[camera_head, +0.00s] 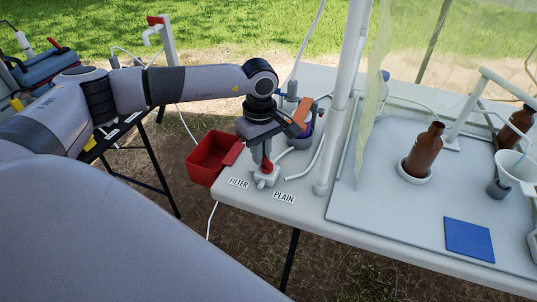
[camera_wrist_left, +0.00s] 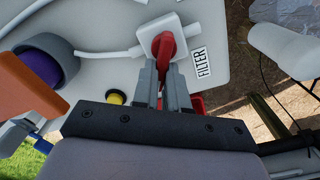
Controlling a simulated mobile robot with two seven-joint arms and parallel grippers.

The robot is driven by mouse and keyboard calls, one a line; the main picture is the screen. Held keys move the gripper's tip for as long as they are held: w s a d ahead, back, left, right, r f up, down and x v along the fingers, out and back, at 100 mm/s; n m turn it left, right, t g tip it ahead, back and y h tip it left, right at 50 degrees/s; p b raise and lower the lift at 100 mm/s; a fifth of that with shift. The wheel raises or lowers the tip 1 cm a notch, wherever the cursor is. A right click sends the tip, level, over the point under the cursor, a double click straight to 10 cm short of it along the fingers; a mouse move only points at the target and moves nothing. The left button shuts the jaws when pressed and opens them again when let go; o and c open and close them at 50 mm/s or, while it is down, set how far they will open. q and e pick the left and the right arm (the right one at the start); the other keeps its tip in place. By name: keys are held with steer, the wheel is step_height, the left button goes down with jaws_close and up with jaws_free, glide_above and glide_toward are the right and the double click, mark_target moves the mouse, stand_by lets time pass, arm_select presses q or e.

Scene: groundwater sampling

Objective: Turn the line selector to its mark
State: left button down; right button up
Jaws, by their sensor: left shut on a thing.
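The line selector is a white valve body (camera_head: 267,179) with a red handle (camera_head: 267,164), at the near left corner of the white table. In the left wrist view the red handle (camera_wrist_left: 165,52) sits on the white body (camera_wrist_left: 172,28), beside the FILTER label (camera_wrist_left: 201,62). My left gripper (camera_head: 267,158) comes down from above, and its fingers (camera_wrist_left: 164,75) are closed on the red handle. The FILTER label (camera_head: 238,182) and the PLAIN label (camera_head: 284,197) lie in front of the valve. The handle's exact pointing is partly hidden by the fingers. My right gripper is not seen.
A red bin (camera_head: 208,160) hangs by the table's left edge. A white post (camera_head: 340,110) and a clear curtain (camera_head: 366,125) stand right of the valve. A brown bottle (camera_head: 422,152) and a blue pad (camera_head: 469,238) are farther right. An orange part (camera_wrist_left: 30,92) is close to my gripper.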

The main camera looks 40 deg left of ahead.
arm_select(q)
steer(key=n, duration=0.2)
steer(key=s+n, duration=0.1)
steer(key=shift+n+p, duration=0.4)
steer(key=shift+s+n, duration=0.1)
steer(key=shift+n, duration=1.2)
steer(key=c, duration=1.1)
jaws_free()
